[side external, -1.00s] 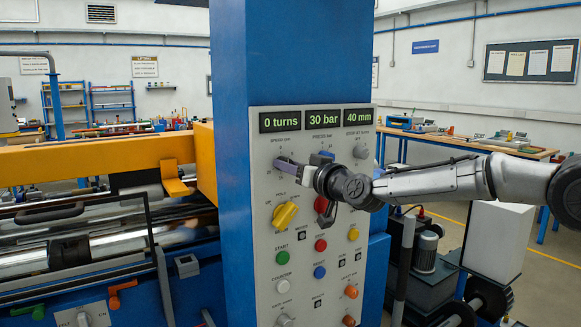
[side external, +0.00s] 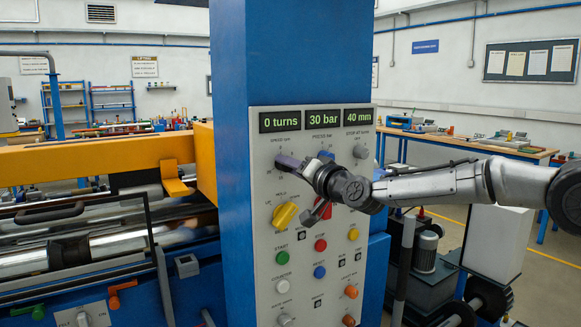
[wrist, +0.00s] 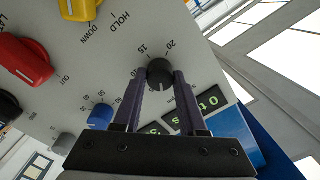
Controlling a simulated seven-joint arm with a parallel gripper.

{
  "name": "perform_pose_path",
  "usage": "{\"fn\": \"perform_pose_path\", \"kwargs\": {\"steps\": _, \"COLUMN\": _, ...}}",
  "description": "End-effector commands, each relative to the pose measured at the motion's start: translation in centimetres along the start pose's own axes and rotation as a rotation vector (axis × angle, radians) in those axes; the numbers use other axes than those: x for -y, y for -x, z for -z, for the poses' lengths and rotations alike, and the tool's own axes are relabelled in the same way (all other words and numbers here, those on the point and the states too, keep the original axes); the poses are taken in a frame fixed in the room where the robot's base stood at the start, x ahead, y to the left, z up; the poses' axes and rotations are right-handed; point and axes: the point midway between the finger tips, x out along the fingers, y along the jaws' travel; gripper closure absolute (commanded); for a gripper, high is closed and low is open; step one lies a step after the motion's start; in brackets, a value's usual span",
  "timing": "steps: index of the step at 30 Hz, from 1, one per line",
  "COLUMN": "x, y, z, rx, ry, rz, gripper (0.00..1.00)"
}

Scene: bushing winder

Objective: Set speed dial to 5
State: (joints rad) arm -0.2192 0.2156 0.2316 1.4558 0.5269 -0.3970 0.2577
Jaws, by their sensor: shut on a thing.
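The speed dial (wrist: 160,70) is a small dark round knob on the grey control panel, with 15 and 20 printed beside it in the wrist view. My gripper (wrist: 160,78) has one finger on each side of the dial and is shut on it. A faint pale mark shows on the dial's side toward the displays; the exact setting is too small to read. In the side external view my gripper (side external: 283,161) covers the dial at the panel's upper left.
The turns display (side external: 280,121) above reads 0 turns. The blue press knob (wrist: 100,116) sits close beside my fingers. The yellow hold handle (side external: 286,215) is just below the dial, and the red knob (wrist: 22,62) is farther off.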

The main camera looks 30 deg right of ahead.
Motion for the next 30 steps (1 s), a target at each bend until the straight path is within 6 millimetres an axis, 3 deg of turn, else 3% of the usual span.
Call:
{"fn": "perform_pose_path", "kwargs": {"steps": 15, "x": -0.06, "y": 0.03, "z": -0.16, "rx": -0.008, "ry": -0.389, "rz": 0.001, "gripper": 1.00}}
{"fn": "perform_pose_path", "kwargs": {"steps": 30, "x": -0.08, "y": 0.01, "z": -0.20, "rx": -0.011, "ry": -0.491, "rz": 0.001, "gripper": 1.00}}
